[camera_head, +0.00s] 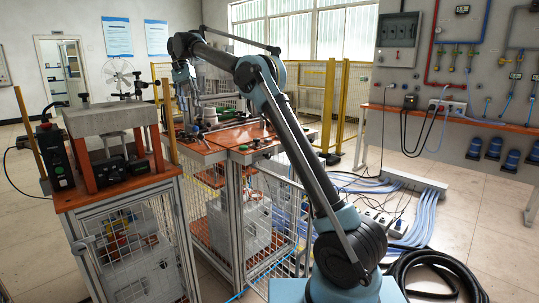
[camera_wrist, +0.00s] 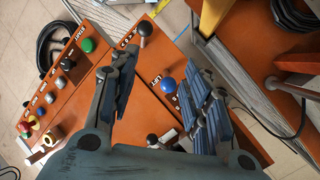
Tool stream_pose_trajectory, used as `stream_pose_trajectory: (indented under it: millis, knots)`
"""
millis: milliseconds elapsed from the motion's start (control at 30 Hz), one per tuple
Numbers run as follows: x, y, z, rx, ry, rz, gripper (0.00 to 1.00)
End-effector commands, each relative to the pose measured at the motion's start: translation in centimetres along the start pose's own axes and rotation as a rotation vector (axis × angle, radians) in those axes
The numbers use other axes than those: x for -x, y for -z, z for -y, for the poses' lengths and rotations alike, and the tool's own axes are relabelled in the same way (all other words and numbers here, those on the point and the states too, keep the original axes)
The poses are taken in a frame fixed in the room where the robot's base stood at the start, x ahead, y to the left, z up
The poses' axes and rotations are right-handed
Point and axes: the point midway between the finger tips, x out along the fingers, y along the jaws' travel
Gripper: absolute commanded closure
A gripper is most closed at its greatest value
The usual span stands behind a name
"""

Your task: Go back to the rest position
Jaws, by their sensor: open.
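My gripper (camera_wrist: 165,100) is open in the wrist view, with its two ribbed fingers spread apart and nothing between them. It hangs above an orange control panel (camera_wrist: 100,100). A blue knob (camera_wrist: 168,85) shows on the panel between the fingers, apart from them as far as I can see. In the head view my arm rises from the lower right, bends at the elbow and reaches left over the middle orange bench (camera_head: 240,132). The fingertips are hard to make out there against the clutter.
A green button (camera_wrist: 87,45) and black-knobbed lever (camera_wrist: 145,28) stand on the panel. In the head view, a left bench (camera_head: 115,190) carries a grey block (camera_head: 110,117). Yellow fencing (camera_head: 328,105) stands behind. Blue cables and a black hose (camera_head: 440,262) lie on the floor at right.

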Motion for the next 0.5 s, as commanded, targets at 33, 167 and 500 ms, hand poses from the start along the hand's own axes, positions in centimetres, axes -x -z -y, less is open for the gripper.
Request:
stream_pose_trajectory:
  millis: [33, 167, 500]
  knots:
    - [0.1, 0.3, -0.6, 0.000, 0.003, 0.000, 0.56]
    - [0.3, 0.0, -0.9, 0.020, 0.011, -0.007, 0.56]
    - [0.8, 0.9, -6.5, 0.042, 0.056, -0.029, 0.56]
